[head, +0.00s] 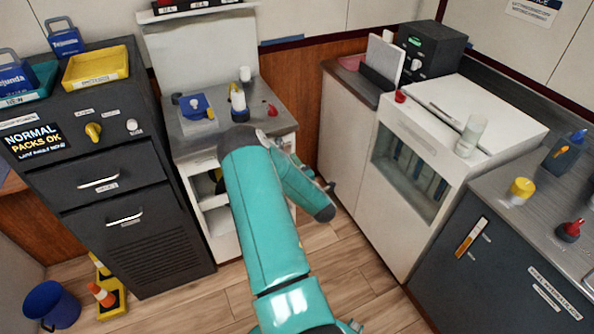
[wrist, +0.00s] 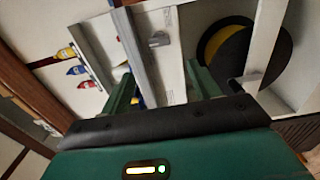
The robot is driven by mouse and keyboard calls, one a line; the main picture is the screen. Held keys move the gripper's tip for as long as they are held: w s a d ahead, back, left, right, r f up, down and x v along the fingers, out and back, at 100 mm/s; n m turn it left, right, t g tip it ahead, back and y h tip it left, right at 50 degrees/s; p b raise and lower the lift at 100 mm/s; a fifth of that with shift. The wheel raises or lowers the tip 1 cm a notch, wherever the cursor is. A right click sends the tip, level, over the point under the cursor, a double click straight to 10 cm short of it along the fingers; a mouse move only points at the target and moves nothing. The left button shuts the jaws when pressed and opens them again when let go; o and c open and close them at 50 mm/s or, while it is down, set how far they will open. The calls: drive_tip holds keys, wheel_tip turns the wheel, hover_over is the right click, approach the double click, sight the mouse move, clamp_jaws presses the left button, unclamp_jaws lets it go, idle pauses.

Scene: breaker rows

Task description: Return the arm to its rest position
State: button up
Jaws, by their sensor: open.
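My teal arm (head: 262,215) rises from the bottom of the head view, bends near the small counter, and a second link comes back down to the right, ending over the floor gap. My gripper is not clearly visible in the head view. In the wrist view, my gripper (wrist: 160,88) shows two green fingers spread apart with nothing held between them. Beyond them are pale panels and grey bars, tilted in the picture. A round black and yellow thing (wrist: 236,55) is beyond the right finger.
A dark cabinet (head: 95,190) stands left, with a yellow tray (head: 96,67) on top. A small counter (head: 233,118) holds several small items behind my arm. A white cabinet (head: 410,190) and dark counter (head: 500,260) stand right.

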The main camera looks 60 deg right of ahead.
drive_tip(key=shift+s+a, duration=0.35)
drive_tip(key=shift+s, duration=0.25)
